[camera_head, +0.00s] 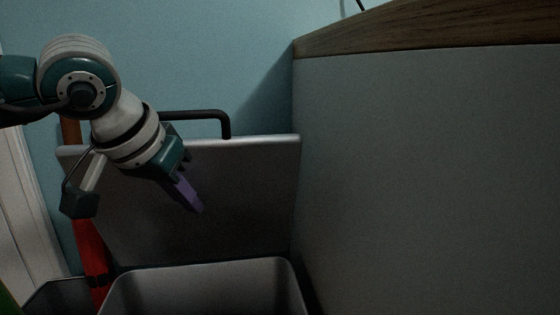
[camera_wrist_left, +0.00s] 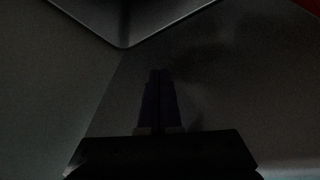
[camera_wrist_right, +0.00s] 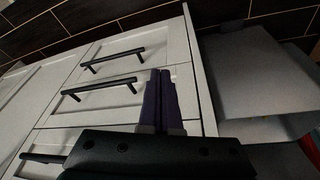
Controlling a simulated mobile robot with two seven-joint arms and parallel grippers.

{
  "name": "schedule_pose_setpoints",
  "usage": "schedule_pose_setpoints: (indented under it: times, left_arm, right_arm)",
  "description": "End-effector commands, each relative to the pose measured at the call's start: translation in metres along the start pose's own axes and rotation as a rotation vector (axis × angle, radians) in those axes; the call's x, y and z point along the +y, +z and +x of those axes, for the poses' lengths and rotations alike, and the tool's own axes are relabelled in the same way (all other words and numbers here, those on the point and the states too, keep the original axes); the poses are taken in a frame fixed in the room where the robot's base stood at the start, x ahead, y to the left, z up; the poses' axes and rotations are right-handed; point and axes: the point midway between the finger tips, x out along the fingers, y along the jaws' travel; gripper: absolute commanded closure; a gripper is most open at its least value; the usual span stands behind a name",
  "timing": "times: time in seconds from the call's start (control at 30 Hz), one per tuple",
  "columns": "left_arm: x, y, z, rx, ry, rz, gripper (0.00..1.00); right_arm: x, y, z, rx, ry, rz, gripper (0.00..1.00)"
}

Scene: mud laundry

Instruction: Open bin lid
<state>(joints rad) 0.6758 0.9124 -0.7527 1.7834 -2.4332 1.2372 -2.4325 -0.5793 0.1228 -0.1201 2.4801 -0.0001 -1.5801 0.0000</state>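The bin (camera_head: 200,270) is a grey metallic box at the bottom of the head view, with its top opening visible. Its broad grey lid (camera_head: 250,190) stands raised behind the opening, nearly upright, and a dark bar handle (camera_head: 195,115) shows above its top edge. My left gripper (camera_head: 190,195) is in front of the lid's inner face, above the opening; I cannot tell if it touches the lid. Its purple fingers are together with nothing between them in the left wrist view (camera_wrist_left: 158,100). My right gripper (camera_wrist_right: 161,100) is outside the head view; its fingers are together and empty.
A grey cabinet side with a wooden top (camera_head: 430,35) stands close at the right of the bin. A red object (camera_head: 93,255) is at the bin's left. The right wrist view shows white drawers with black handles (camera_wrist_right: 115,58).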

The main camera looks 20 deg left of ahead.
Motion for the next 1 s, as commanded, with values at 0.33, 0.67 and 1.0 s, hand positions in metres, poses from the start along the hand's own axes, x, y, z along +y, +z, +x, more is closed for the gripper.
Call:
schedule_pose_setpoints:
  times: [0.33, 0.67, 1.0]
  left_arm:
    - [-0.007, -0.011, 0.007, 0.001, 0.0, -0.001, 1.0]
    - [-0.013, -0.021, 0.012, 0.001, -0.001, -0.001, 1.0]
    - [-0.02, -0.032, 0.017, 0.0, -0.001, -0.001, 1.0]
  right_arm:
    - [-0.001, 0.001, 0.005, 0.0, -0.003, 0.004, 1.0]
    - [-0.002, 0.003, 0.009, 0.0, -0.004, 0.004, 1.0]
    - [-0.002, 0.004, 0.013, 0.0, -0.003, 0.004, 1.0]
